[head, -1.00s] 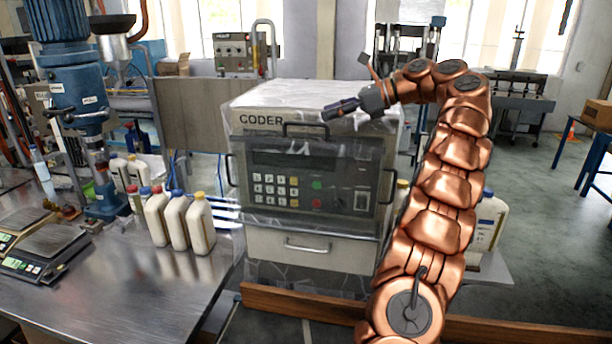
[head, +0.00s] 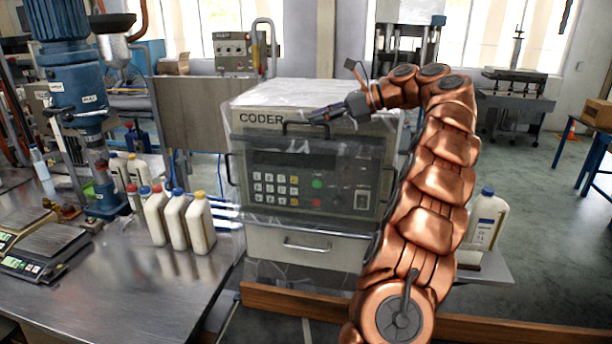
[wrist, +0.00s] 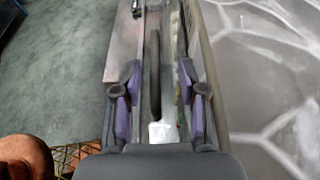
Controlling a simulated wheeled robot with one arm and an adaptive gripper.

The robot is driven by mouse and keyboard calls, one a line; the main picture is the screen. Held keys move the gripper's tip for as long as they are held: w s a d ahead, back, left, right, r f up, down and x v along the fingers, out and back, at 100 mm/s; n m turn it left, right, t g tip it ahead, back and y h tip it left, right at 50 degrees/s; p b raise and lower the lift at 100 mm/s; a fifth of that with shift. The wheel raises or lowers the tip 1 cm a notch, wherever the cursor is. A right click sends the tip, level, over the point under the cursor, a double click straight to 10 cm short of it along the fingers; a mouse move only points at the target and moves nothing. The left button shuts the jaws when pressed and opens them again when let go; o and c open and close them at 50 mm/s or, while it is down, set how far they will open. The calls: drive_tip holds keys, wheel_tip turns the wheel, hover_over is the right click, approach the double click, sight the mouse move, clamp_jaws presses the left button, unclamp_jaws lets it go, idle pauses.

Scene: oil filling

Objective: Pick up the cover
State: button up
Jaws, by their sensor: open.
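The cover (head: 330,153) is a see-through dark panel, closed over the front of the coder machine (head: 262,96). It has a black handle (head: 292,125) along its top edge. My gripper (head: 314,117) is open and points left, right at this handle in the head view. In the wrist view, the black handle bar (wrist: 155,75) lies between the two spread purple-padded fingers of my gripper (wrist: 158,84), with gaps on both sides. My fingers partly hide the handle's right part in the head view.
White bottles (head: 200,222) stand on the metal table (head: 120,290) at left, beside scales (head: 50,250). Another bottle (head: 485,222) stands right of the coder, behind my arm. A wooden rail (head: 275,301) runs in front. Free floor lies at right.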

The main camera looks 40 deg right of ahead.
sight(306, 123)
drive_tip(key=shift+w+a+f, duration=0.5)
drive_tip(key=shift+a+f, duration=0.15)
drive_tip(key=shift+a, duration=0.2)
drive_tip(key=shift+x, duration=0.95)
drive_tip(key=shift+c, duration=0.4)
clamp_jaws()
